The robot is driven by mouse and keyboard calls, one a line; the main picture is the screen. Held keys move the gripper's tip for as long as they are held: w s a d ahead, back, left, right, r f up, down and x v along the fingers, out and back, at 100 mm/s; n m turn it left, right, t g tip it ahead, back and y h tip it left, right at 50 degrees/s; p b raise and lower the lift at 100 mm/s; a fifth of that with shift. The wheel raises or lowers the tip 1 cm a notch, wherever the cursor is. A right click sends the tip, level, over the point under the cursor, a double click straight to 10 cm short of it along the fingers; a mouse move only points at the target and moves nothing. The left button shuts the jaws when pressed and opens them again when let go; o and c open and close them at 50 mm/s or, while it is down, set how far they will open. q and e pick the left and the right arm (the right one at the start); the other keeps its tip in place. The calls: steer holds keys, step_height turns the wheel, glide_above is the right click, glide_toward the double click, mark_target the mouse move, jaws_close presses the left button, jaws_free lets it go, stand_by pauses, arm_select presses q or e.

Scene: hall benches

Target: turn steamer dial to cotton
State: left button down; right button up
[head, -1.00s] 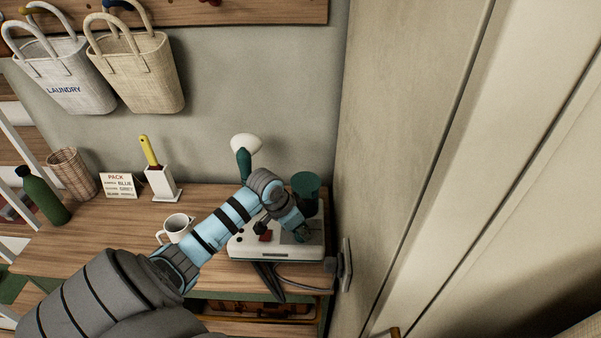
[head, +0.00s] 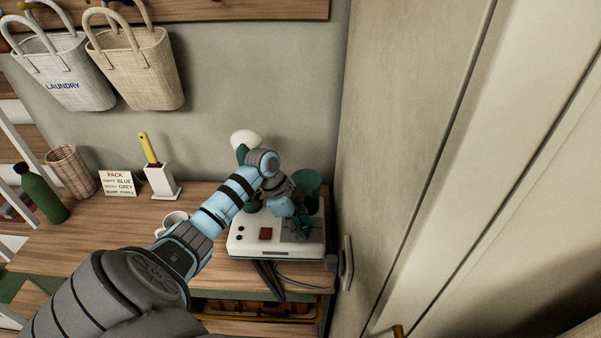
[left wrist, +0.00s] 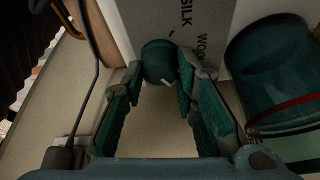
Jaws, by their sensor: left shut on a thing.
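The white steamer base (head: 277,240) sits at the right end of the bench, with a grey dial plate on its right part. My left gripper (head: 300,228) reaches down over that plate. In the left wrist view the round dark green dial (left wrist: 158,58) is between the tips of my left gripper (left wrist: 160,82), which is shut on it. A small white mark shows on the dial's near side. The plate (left wrist: 222,20) reads SILK and WOOL beside the dial; no cotton label shows.
A green tank (head: 307,182) stands close behind the gripper and right beside it in the wrist view. A red switch (head: 265,233) is left of the plate. A white mug (head: 172,222) stands left, partly behind my arm. The wall (head: 400,150) is close on the right.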

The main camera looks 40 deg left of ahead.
stand_by(0.5)
arm_select(q)
steer(key=c, duration=1.3)
jaws_free()
